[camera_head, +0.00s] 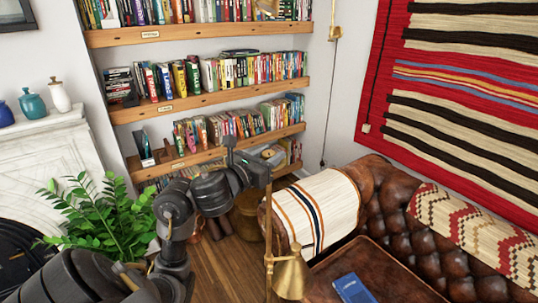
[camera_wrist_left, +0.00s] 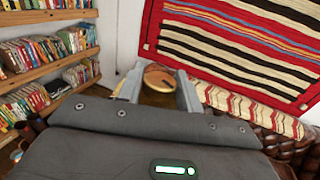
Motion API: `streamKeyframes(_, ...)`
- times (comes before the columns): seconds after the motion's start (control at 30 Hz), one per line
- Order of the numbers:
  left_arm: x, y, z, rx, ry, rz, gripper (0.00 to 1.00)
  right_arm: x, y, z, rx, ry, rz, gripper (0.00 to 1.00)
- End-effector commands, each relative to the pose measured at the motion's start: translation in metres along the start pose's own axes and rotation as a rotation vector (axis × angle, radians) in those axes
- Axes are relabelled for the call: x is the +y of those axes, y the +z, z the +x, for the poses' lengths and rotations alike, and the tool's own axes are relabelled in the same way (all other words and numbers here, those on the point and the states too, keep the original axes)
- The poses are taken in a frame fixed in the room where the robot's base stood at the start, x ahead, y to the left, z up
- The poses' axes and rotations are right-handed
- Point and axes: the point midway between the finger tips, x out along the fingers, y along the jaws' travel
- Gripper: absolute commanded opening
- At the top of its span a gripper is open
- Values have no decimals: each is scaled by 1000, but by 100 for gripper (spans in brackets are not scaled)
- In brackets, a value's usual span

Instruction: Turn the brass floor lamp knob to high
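The brass floor lamp (camera_head: 268,235) shows in the head view as a thin upright pole with a brass shade (camera_head: 292,278) low at its right. My left gripper (camera_head: 262,165) is at the upper end of the pole, but its fingertips are small and partly hidden there. In the left wrist view, its two grey fingers (camera_wrist_left: 160,90) stand apart. A round brass-rimmed piece with a brown face (camera_wrist_left: 158,78) shows between them; I cannot tell whether it is the knob or whether the fingers touch it. My right gripper is not in view.
Bookshelves (camera_head: 205,93) stand behind the lamp. A leafy plant (camera_head: 105,225) and fireplace (camera_head: 45,165) are at left. Some wooden floor (camera_head: 225,260) is bare.

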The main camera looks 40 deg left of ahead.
Motion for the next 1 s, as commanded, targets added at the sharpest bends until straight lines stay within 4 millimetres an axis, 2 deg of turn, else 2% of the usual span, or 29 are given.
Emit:
streamKeyframes(0.03,0,0,0,0,0,0,29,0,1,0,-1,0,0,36)
streamKeyframes(0.2,1,0,-1,0,1,0,9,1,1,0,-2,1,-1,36)
streamKeyframes(0.47,2,-2,-1,1,-25,6,9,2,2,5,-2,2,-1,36)
streamKeyframes(0.67,3,-5,-2,2,-116,8,9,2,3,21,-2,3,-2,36)
streamKeyframes(0.77,3,-7,-2,3,-188,8,9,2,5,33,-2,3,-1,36)
streamKeyframes(1.0,4,-10,-2,3,-409,5,9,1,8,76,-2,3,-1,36)
